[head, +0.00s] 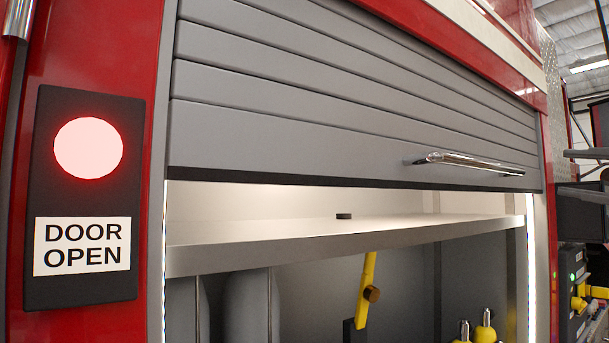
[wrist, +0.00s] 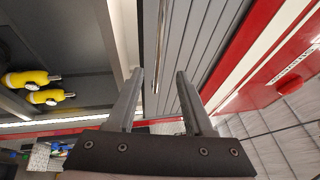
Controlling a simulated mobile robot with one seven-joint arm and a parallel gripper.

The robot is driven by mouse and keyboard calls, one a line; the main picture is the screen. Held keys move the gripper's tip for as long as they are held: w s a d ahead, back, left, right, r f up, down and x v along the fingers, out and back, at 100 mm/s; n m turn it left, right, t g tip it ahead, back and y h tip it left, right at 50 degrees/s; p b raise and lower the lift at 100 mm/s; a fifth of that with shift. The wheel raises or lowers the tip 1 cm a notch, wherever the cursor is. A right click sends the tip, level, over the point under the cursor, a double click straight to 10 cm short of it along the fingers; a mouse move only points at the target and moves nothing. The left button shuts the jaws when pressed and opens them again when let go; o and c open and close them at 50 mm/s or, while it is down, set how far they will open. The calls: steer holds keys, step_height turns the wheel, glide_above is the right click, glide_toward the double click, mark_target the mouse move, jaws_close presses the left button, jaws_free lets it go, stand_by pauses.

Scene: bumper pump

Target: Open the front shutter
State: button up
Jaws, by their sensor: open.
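The grey slatted front shutter (head: 330,110) is partly raised, and its black bottom edge stands above a lit shelf. Its chrome bar handle (head: 470,162) is near the lower right, with nothing touching it in the head view. In the wrist view the shutter (wrist: 206,45) shows on the right of centre, with the handle (wrist: 161,42) as a thin bright bar. My gripper (wrist: 160,72) is open and empty. The handle lines up between its fingertips in the picture, but the gripper is apart from it. My gripper is not in the head view.
A lit red lamp (head: 88,146) sits above a "DOOR OPEN" label (head: 82,246) on the left red panel. Inside the compartment, a shelf (head: 350,235) crosses the opening, with yellow fittings (head: 485,333) below. Dark equipment stands at the far right.

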mark_target(493, 166)
steer(key=p+x, duration=0.4)
steer(key=x, duration=1.3)
steer(key=shift+a, duration=0.1)
steer(key=shift+f, duration=0.1)
jaws_close()
stand_by(0.6)
